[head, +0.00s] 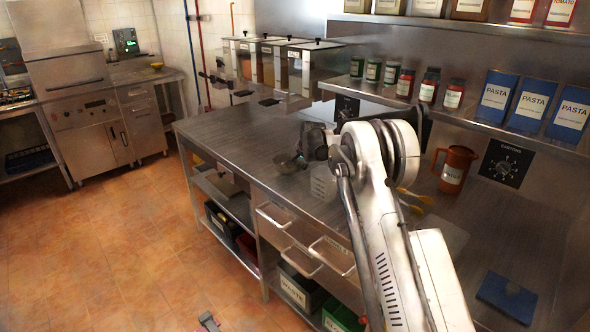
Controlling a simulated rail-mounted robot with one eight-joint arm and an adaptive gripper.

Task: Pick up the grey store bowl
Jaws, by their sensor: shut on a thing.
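My gripper (302,154) is over the middle of the steel worktable, at the end of my white arm. It is shut on the grey bowl (287,165), which shows small and dark at the left of the fingers. The arm and gripper hide part of the bowl. I cannot tell whether the bowl touches the worktable (235,135) or is just above it.
A translucent container (323,183) stands close to the right of the gripper. A brown jug (456,169) and a blue mat (506,297) are on the right. Clear dispensers (298,72) stand at the back. The worktable's left part is clear.

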